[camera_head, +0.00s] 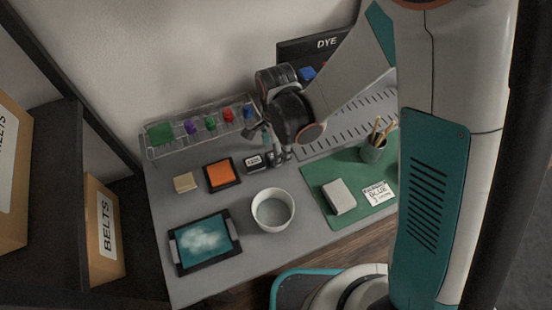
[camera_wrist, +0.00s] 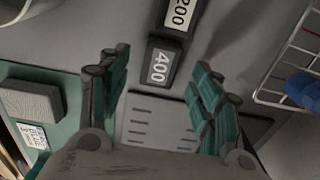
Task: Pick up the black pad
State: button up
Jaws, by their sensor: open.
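Two black pads with white number labels show in the wrist view. The one marked 400 (camera_wrist: 153,78) lies between my open fingers, with space on both sides. The one marked 200 (camera_wrist: 174,30) lies just beyond it. In the head view one labelled black pad (camera_head: 253,163) shows left of my gripper (camera_head: 279,157); its print is too small to read. The other is mostly hidden by the gripper there. My gripper also shows in the wrist view (camera_wrist: 161,60), its teal-padded fingers spread and empty, pointing down at the table.
A wire rack (camera_head: 150,152) with coloured items stands behind. An orange pad (camera_head: 219,174), a tan block (camera_head: 184,182), a white bowl (camera_head: 287,215) and a tablet (camera_head: 174,252) lie around. A grey block (camera_head: 339,197) and pencil cup (camera_head: 373,150) stand on a green mat (camera_head: 319,174).

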notch_tip(320, 180, down, 2)
jog(key=shift+f+b, duration=0.25)
jog(key=shift+b, duration=0.1)
jog(key=shift+c, duration=0.5)
jog(key=c, duration=1)
jog(key=shift+r, duration=0.15)
notch_tip(320, 180, up, 20)
jog(key=p, duration=0.7)
jog(key=shift+s+p, duration=0.1)
jog(key=shift+p, duration=0.25)
jog(key=shift+o, duration=0.3)
